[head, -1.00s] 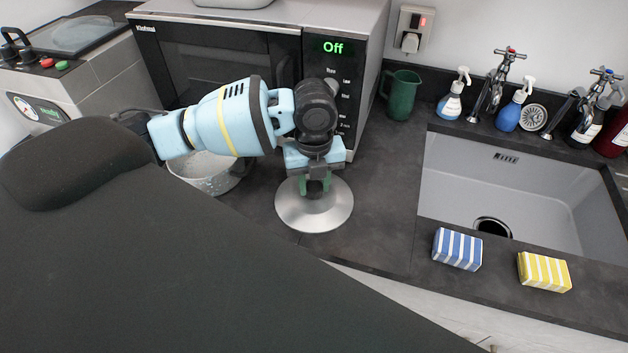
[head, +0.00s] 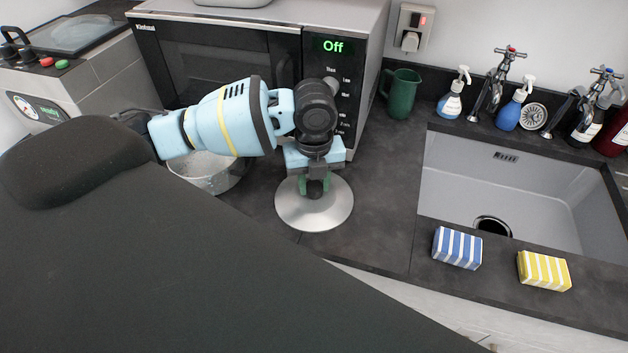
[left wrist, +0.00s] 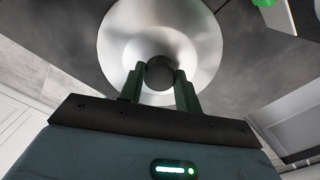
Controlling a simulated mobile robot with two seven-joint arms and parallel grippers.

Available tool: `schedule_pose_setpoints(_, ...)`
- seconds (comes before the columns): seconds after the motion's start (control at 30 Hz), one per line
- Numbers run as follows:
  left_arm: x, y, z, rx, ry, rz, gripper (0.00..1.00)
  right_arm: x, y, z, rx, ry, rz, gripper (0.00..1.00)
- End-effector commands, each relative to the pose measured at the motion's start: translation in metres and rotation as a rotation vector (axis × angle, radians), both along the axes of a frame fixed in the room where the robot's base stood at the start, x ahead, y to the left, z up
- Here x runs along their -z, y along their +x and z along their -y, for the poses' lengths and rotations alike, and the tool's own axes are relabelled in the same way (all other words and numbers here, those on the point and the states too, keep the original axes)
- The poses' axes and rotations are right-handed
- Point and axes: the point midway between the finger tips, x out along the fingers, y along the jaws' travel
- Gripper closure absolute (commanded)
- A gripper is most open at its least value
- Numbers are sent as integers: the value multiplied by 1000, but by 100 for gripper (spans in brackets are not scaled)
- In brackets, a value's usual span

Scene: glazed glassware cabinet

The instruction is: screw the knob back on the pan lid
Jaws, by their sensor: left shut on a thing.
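The pan lid (head: 338,213) is a round silver metal disc lying on the dark counter in front of the microwave. In the left wrist view the lid (left wrist: 118,38) fills the upper middle. My left gripper (head: 314,187) points down over the lid's centre. In the left wrist view its green fingers are shut on a dark round knob (left wrist: 160,73) at the lid's middle. Whether the knob's thread sits in the lid is hidden. My right gripper is not in view.
A metal pan (head: 205,172) stands left of the lid, partly behind my arm. The microwave (head: 220,60) is behind. A green jug (head: 402,94), a sink (head: 520,190), a blue sponge (head: 457,248) and a yellow sponge (head: 544,270) are to the right. Counter right of the lid is clear.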

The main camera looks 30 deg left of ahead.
Motion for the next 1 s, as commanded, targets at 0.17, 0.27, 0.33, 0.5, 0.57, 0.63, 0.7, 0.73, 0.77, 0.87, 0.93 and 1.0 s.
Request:
schedule_pose_setpoints(0.17,2,0,0,1,0,0,88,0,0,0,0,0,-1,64)
schedule_pose_setpoints(0.27,2,0,0,43,0,0,88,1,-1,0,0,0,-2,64)
schedule_pose_setpoints(0.33,3,0,0,105,0,-1,88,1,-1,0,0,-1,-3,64)
schedule_pose_setpoints(0.5,3,0,0,232,0,-4,88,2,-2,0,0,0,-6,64)
schedule_pose_setpoints(0.57,3,-1,0,249,0,-4,88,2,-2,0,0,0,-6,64)
schedule_pose_setpoints(0.63,4,-1,0,254,0,-4,88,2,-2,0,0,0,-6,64)
schedule_pose_setpoints(0.7,4,-1,0,253,-1,-4,88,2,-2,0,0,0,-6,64)
schedule_pose_setpoints(0.73,4,-1,0,253,-1,-4,88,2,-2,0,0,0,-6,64)
schedule_pose_setpoints(0.77,4,-1,0,253,-1,-4,88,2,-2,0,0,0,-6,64)
schedule_pose_setpoints(0.87,4,-1,0,266,0,-5,88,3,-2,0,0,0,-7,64)
schedule_pose_setpoints(0.93,4,-1,0,312,-1,-6,88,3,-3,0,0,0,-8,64)
schedule_pose_setpoints(1.0,4,-1,0,377,-1,-6,88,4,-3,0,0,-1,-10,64)
